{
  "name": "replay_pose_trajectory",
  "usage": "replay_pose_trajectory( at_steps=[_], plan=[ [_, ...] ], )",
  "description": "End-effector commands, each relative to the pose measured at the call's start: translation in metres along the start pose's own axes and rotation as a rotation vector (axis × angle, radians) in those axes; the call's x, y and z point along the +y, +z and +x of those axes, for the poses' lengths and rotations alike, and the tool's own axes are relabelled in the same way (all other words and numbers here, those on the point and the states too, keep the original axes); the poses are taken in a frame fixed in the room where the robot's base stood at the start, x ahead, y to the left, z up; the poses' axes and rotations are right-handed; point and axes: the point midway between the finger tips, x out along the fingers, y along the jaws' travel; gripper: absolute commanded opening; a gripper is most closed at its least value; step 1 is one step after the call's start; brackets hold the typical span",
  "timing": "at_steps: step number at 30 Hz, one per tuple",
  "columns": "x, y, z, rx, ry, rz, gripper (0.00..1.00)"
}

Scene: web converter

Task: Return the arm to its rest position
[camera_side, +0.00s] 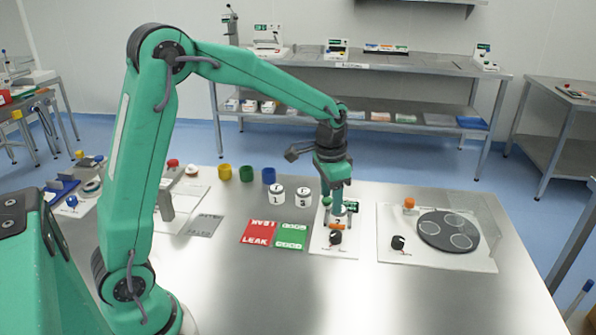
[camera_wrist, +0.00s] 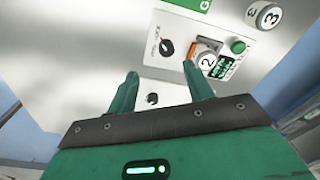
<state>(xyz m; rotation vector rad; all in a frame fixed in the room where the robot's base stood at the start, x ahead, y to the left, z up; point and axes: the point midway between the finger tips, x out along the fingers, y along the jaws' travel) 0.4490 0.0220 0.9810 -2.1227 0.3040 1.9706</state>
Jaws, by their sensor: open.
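My green arm reaches out over the steel table (camera_side: 380,300), bent at the elbow and pointing down at its end. My gripper (camera_side: 337,209) is low over a small white station (camera_side: 322,243) with a black knob, an orange part and a green button. In the wrist view my gripper (camera_wrist: 160,70) has its two fingers apart with nothing between them. A white canister marked 2 (camera_wrist: 207,62) sits in the station by the orange part, beside the right finger. In the side view my gripper mostly hides this canister. I cannot tell whether the finger touches it.
Canisters marked 1 (camera_side: 277,194) and 3 (camera_side: 303,196) stand left of the station. A red LEAK card (camera_side: 259,233) and a green card (camera_side: 291,237) lie nearer. A turntable unit (camera_side: 447,230) is at right; yellow, green and blue cups (camera_side: 269,176) stand behind. The front table is clear.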

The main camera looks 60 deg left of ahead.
Motion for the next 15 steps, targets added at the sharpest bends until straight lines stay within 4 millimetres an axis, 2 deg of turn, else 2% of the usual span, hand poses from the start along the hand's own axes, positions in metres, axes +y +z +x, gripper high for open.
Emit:
replay_pose_trajectory(
  at_steps=[1, 6, 15],
  plan=[
    [0.003, 0.006, -0.011, 0.018, -0.006, -0.009, 0.52],
    [0.013, 0.027, -0.040, 0.065, -0.021, -0.047, 0.52],
    [0.033, 0.068, -0.080, 0.149, -0.042, -0.111, 0.52]
  ],
)
